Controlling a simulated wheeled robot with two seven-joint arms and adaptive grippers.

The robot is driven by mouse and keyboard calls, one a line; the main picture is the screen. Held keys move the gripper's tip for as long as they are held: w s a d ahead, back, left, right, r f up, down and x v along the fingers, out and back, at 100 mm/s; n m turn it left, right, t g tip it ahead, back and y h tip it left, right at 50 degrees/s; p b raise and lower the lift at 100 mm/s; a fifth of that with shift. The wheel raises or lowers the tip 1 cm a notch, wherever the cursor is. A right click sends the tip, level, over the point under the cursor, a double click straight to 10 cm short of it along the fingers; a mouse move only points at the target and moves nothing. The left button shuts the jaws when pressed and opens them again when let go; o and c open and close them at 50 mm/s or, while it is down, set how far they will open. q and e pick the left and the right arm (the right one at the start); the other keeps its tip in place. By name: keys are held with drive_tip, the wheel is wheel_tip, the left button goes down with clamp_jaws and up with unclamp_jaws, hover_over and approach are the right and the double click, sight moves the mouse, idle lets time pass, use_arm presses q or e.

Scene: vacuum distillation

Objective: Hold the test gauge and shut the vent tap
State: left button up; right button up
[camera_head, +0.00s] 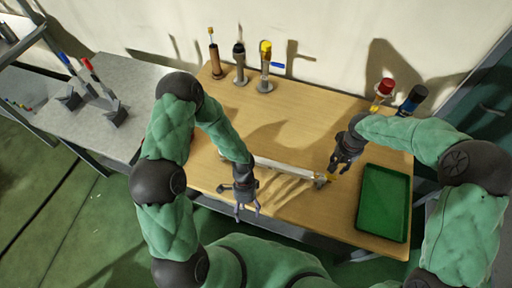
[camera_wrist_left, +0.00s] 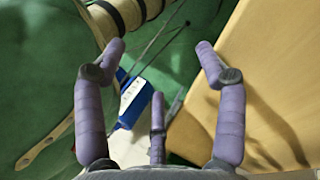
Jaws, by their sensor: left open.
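My left gripper (camera_head: 247,208) hangs over the front edge of the wooden table, fingers pointing down. In the left wrist view its purple fingers (camera_wrist_left: 160,62) are spread with nothing held between them. My right gripper (camera_head: 343,160) is low over the right of the table, beside a small yellow piece (camera_head: 323,180) at the end of a pale bar (camera_head: 287,168); I cannot tell whether it touches it or how its fingers stand. I cannot tell which pieces are the test gauge and vent tap.
A brown holder (camera_head: 214,60) and a grey holder (camera_head: 240,66) stand at the back. A red-topped piece (camera_head: 382,92) and a dark blue-topped piece (camera_head: 411,100) stand back right. A green tray (camera_head: 384,203) lies at right. A blue object (camera_wrist_left: 131,100) shows below the left fingers.

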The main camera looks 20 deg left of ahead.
sight(256, 160)
use_arm(q)
drive_tip(key=w+r+m+t, duration=0.1)
drive_tip(key=w, duration=0.3)
drive_tip(key=w+a+r+m+t, duration=0.1)
drive_tip(key=w+r, duration=0.1)
drive_tip(key=w, duration=0.2)
drive_tip(key=w+r+m+t+y, duration=0.1)
drive_tip(key=w+m, duration=0.1)
drive_tip(key=w, duration=0.2)
drive_tip(key=shift+w+a+r, duration=0.2)
drive_tip(key=shift+w+a, duration=0.1)
drive_tip(key=shift+w, duration=0.05)
drive_tip(key=w+r+m, duration=0.1)
drive_tip(key=w+r, duration=0.1)
drive_tip(key=w, duration=0.1)
drive_tip(key=w+r+m+t, duration=0.1)
drive_tip(key=w+r, duration=0.1)
drive_tip(key=w+a+r+m+t, duration=0.1)
drive_tip(key=w+r, duration=0.1)
drive_tip(key=w, duration=0.1)
drive_tip(key=shift+w+y, duration=0.35)
drive_tip(key=shift+y, duration=0.05)
wheel_tip(256, 160, down, 11)
drive_tip(key=shift+w+r, duration=0.1)
drive_tip(key=shift+r, duration=0.05)
